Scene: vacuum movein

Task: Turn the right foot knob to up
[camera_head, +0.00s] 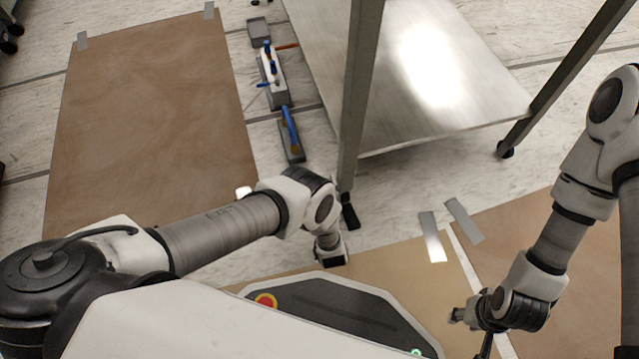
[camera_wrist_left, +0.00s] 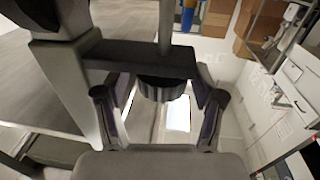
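In the left wrist view, a dark ribbed foot knob (camera_wrist_left: 161,90) hangs below a dark bracket (camera_wrist_left: 135,60), with a metal rod rising above it. My left gripper (camera_wrist_left: 159,98) is open, one finger on each side of the knob, with gaps visible; it looks not to touch the knob. In the head view, my left wrist (camera_head: 328,248) is low beside the near table leg (camera_head: 358,100), whose dark foot (camera_head: 349,212) shows; the left fingers are hidden there. My right gripper (camera_head: 484,335) is low at the right, apart from the table; its finger opening is unclear.
The steel table's lower shelf (camera_head: 415,85) and its far right leg (camera_head: 575,65) stand behind. Grey bases with blue-handled tools (camera_head: 290,135) lie on the floor left of the table. Brown sheets (camera_head: 150,110) cover parts of the floor. Pale floor lies open under the shelf's front edge.

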